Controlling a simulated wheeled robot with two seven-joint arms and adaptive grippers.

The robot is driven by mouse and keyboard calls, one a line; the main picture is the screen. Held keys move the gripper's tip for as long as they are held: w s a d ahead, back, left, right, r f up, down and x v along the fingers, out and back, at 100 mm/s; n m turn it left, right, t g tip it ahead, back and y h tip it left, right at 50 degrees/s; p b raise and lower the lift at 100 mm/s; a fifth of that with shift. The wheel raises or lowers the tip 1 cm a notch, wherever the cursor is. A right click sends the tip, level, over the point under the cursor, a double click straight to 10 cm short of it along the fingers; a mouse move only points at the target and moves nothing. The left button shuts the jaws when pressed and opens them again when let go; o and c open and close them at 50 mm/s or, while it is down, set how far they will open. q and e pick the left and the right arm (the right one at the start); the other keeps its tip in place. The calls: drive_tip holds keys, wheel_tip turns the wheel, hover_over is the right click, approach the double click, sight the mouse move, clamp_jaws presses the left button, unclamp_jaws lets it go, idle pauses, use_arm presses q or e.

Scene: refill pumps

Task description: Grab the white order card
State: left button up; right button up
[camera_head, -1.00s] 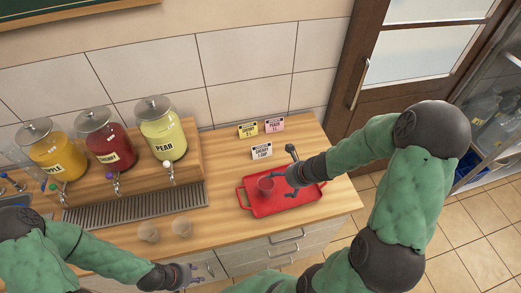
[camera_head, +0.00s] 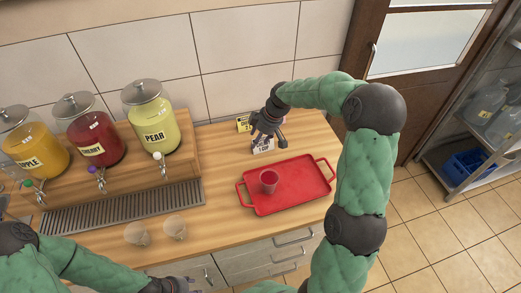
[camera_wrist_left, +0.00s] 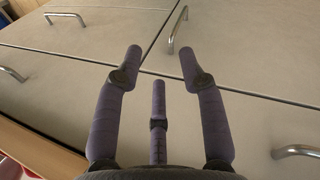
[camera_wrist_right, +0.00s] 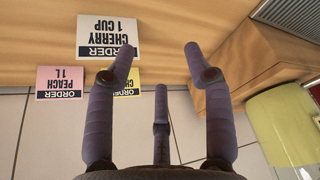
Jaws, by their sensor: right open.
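The white order card (camera_wrist_right: 104,32) reads "ORDER CHERRY 1 CUP" and shows in the right wrist view at the upper left, partly behind a finger. In the head view the card (camera_head: 263,146) stands on the counter behind the red tray, partly covered by my right gripper (camera_head: 268,134). My right gripper (camera_wrist_right: 158,60) is open and empty, its fingers close to the card; I cannot tell whether they touch it. My left gripper (camera_wrist_left: 160,62) is open and empty in front of the drawers.
A yellow card (camera_wrist_right: 127,85) and a pink card (camera_wrist_right: 60,83) stand behind the white one. The red tray (camera_head: 300,187) holds a cup with red contents (camera_head: 268,181). Two empty cups (camera_head: 137,234) stand near the drip grate (camera_head: 120,208). Juice jars stand on the left.

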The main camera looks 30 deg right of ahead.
drive_tip(key=w+d+n+h+b, duration=0.2)
drive_tip(key=w+d+n+h, duration=0.15)
drive_tip(key=n, duration=0.35)
drive_tip(key=n+b, duration=0.1)
drive_tip(key=n, duration=0.1)
hover_over(260, 142)
drive_tip(key=shift+y, duration=0.25)
wheel_tip(260, 142, down, 5)
drive_tip(key=shift+f, duration=0.1)
drive_tip(key=x, duration=0.1)
drive_tip(key=b+x, duration=0.1)
drive_tip(key=x, duration=0.3)
drive_tip(key=shift+s+d, duration=0.2)
drive_tip(key=shift+d, duration=0.05)
drive_tip(key=c, duration=0.5)
